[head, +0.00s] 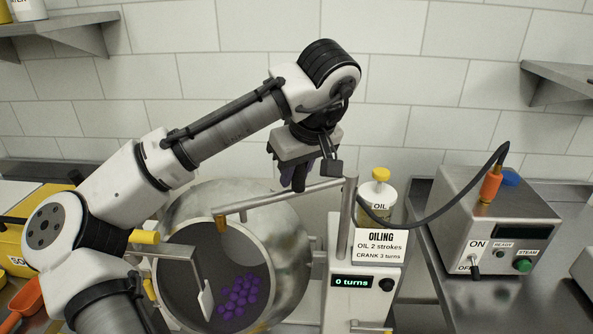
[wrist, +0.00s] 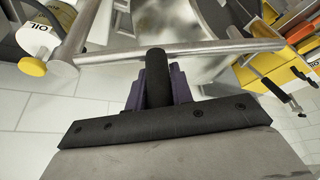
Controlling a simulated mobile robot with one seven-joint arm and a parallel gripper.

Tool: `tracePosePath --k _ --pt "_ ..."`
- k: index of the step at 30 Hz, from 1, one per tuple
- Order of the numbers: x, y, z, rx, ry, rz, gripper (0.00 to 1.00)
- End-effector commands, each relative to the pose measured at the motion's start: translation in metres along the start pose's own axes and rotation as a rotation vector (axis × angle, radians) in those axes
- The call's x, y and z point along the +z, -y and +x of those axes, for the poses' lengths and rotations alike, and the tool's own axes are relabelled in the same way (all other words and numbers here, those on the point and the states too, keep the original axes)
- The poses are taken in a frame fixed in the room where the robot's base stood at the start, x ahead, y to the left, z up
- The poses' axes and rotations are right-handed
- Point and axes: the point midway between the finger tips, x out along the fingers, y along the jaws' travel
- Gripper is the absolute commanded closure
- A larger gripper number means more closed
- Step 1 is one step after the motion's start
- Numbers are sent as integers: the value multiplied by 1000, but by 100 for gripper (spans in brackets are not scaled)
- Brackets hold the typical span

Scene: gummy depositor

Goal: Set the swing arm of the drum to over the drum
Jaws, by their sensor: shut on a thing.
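The drum (head: 290,240) is a tilted metal pan in the head view, its open mouth facing front-left with purple gummies (head: 238,296) inside. The swing arm (head: 282,198) is a metal bar running left from an upright post (head: 348,215); its brass tip (head: 221,222) shows at the upper part of the drum's mouth. My gripper (head: 299,172) points down above the bar, shut on the arm's black handle. In the wrist view, the purple fingers of my gripper (wrist: 158,90) flank the black handle (wrist: 157,66), with the swing arm (wrist: 190,50) crossing behind it.
An oil bottle (head: 377,195) with a yellow cap and an oiling sign (head: 379,246) stand right of the post. A display (head: 352,282) reads 0 turns. A steam unit (head: 480,225) with a black hose is at right. A bracket (head: 185,254) stands at the mouth's left.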

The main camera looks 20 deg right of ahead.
Motion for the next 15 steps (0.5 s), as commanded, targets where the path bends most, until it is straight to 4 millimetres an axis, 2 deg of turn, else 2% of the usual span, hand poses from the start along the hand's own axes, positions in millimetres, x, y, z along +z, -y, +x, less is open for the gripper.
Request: tracePosePath --k 1,2,6,15 --pt "4 4 1 -16 9 11 100" --pt "4 4 1 -16 9 11 74" --pt "4 4 1 -16 9 10 56" --pt "3 2 1 -11 7 7 56"
